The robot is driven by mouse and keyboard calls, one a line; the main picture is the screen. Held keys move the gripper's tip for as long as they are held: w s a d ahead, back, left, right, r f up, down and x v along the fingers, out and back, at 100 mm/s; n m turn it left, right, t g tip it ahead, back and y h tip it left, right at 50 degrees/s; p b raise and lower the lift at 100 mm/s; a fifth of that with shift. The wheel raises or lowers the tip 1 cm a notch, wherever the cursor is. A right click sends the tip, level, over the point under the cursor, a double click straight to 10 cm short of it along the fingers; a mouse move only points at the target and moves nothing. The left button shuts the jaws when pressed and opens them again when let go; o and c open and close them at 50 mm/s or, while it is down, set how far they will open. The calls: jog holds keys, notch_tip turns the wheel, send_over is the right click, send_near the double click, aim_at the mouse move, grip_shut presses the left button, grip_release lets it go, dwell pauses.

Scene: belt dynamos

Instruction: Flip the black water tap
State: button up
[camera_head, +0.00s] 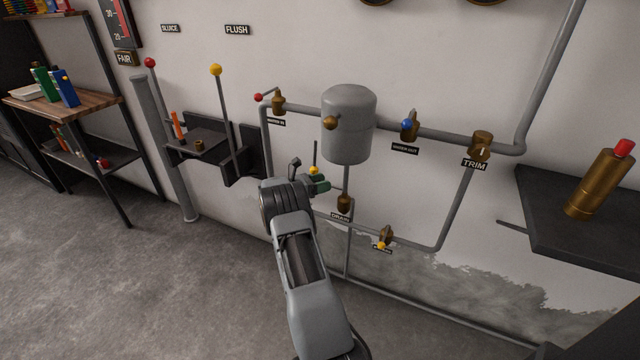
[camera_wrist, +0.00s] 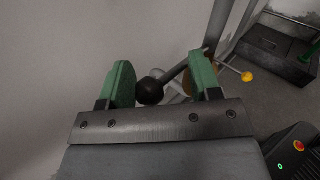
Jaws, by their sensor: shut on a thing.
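The black water tap shows in the wrist view as a round black knob (camera_wrist: 150,91) on a grey lever. My gripper (camera_wrist: 162,82) has its two green fingers on either side of the knob and lever. It is shut on the tap, with the knob close against the left finger. The lever runs up and right past the right finger, which hides part of it. In the head view my gripper (camera_head: 321,185) is in front of the wall pipes, below the grey tank (camera_head: 348,125). The black knob cannot be made out there.
Brass taps with a red knob (camera_head: 258,97), a blue knob (camera_head: 407,124) and a yellow knob (camera_head: 381,245) sit on the pipes around my gripper. The yellow-topped flush lever (camera_head: 216,70) stands left. A dark shelf (camera_head: 570,235) juts out right. The floor at left is clear.

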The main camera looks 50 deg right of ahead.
jog(key=p+v, duration=0.1)
jog(key=v, duration=1.2)
jog(key=shift+w+a, duration=0.2)
jog(key=shift+a, duration=0.15)
